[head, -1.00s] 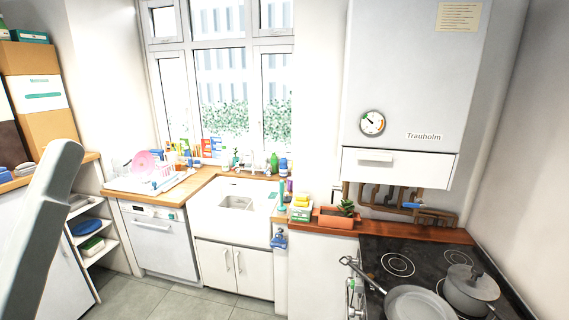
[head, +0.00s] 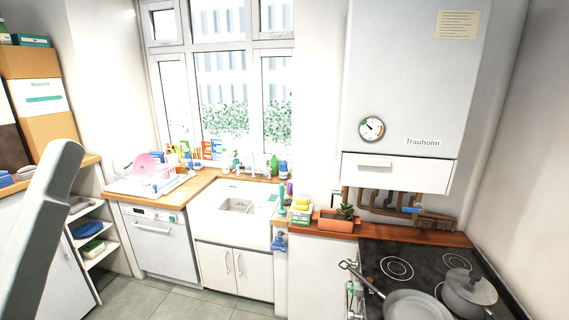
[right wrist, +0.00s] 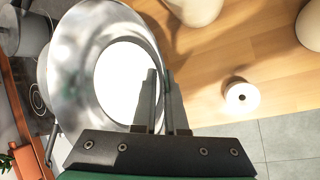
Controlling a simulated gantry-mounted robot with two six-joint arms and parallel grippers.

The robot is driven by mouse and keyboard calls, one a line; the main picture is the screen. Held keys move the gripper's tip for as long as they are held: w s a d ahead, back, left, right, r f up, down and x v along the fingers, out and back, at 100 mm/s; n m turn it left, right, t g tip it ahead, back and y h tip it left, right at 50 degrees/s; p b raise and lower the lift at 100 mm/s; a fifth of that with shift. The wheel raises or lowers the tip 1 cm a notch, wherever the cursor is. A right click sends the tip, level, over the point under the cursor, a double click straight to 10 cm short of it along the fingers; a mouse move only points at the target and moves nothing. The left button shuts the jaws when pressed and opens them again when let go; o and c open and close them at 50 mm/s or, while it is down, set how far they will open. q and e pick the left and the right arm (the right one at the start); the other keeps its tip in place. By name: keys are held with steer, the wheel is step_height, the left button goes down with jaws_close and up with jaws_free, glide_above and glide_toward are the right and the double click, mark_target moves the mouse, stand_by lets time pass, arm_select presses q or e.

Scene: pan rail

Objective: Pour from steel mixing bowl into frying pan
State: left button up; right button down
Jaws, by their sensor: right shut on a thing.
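The grey frying pan (head: 418,306) sits on the black hob at the lower right of the head view, its near part cut off by the frame edge. In the right wrist view the steel mixing bowl (right wrist: 62,68) is large, its inside facing the camera. A bright white round area (right wrist: 120,78) fills its middle; I cannot tell whether this is contents or glare. My right gripper (right wrist: 160,73) is shut on the bowl's rim, on its right side. I cannot make out the frying pan in that view. My left gripper is not in view; only part of my left arm shows.
A terracotta planter (head: 338,222) sits on the wooden ledge behind. The boiler (head: 405,90) hangs above. A white roll-like object (right wrist: 241,97) lies on the wooden surface near the bowl.

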steer(key=shift+w+r+p, duration=0.1)
steer(key=shift+r+p, duration=1.25)
steer(key=shift+r, duration=0.5)
